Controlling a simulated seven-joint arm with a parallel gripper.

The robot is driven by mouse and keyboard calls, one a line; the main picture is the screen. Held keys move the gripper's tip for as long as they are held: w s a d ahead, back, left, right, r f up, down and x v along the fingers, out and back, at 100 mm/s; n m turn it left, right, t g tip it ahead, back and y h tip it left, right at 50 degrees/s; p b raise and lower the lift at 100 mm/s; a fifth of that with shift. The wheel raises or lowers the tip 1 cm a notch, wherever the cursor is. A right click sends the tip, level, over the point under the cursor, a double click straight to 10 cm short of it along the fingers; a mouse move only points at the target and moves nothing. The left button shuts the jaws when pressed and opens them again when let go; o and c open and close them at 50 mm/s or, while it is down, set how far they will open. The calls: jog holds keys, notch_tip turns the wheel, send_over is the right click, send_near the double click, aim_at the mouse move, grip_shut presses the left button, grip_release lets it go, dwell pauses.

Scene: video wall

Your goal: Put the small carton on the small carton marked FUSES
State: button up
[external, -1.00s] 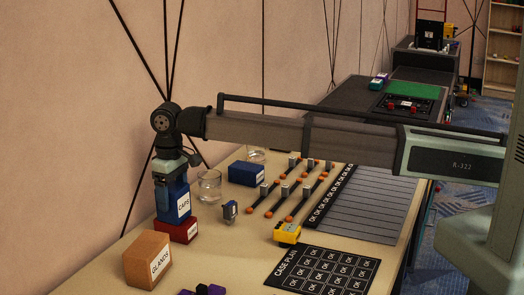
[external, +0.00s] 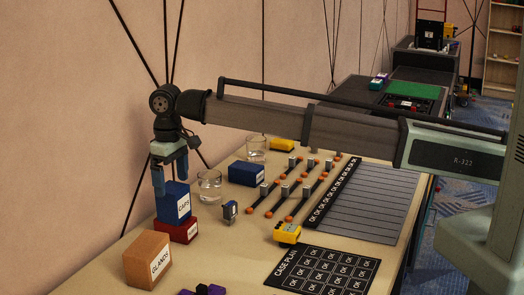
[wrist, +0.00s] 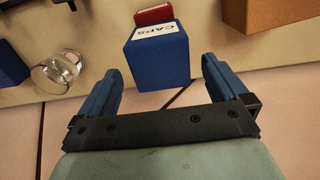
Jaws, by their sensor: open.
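A small blue carton marked CAPS (external: 174,203) stands on top of a small red carton (external: 190,231) near the wall side of the table. The red carton's label is too small to read. In the wrist view the blue carton (wrist: 158,62) lies between and beyond the finger ends, with a red edge (wrist: 153,14) behind it. My gripper (external: 170,182) is open, just above the blue carton, with its fingers to either side and nothing held.
An orange carton marked GLANOS (external: 148,260) stands in front. A glass (external: 209,185), a small blue-grey item (external: 230,210) and another blue carton (external: 247,174) stand to the right. A yellow block (external: 287,233) lies near the case plan sheet (external: 325,270).

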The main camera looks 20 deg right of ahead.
notch_tip(320, 180, up, 8)
jog(key=shift+f, duration=0.2)
